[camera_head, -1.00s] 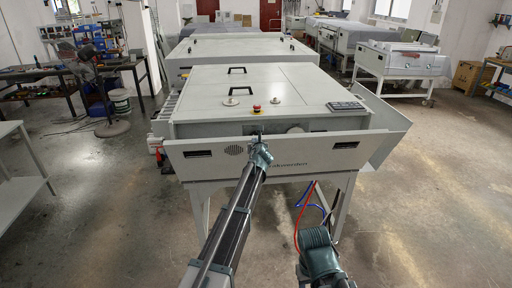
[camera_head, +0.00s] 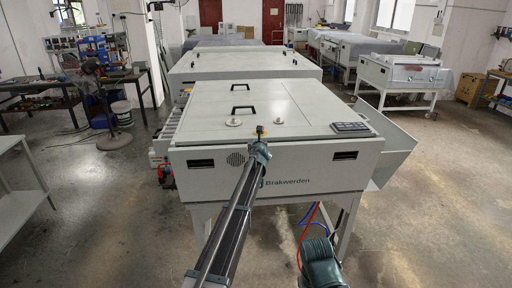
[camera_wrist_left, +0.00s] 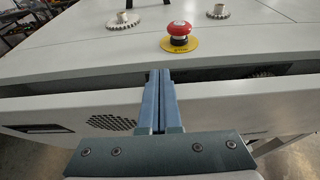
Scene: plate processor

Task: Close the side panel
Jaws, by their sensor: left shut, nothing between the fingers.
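The light grey plate processor (camera_head: 270,105) stands ahead of me. Its near panel (camera_head: 310,170), lettered "Brakwerden", stands almost upright against the body. In the left wrist view a dark gap shows between this panel (camera_wrist_left: 250,108) and the top cover. Another panel, at the machine's right side (camera_head: 396,150), is tilted outward, open. My left gripper (camera_head: 260,146) is at the near panel's top edge. Its fingers (camera_wrist_left: 160,74) are shut and empty, reaching over the edge at the gap; contact is unclear.
A red emergency button (camera_wrist_left: 179,30) on a yellow disc sits just beyond the left fingers, between two round knobs (camera_wrist_left: 124,20). A keypad (camera_head: 350,127) lies on the top cover. A grey table (camera_head: 20,205) stands at left. Floor at right is clear.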

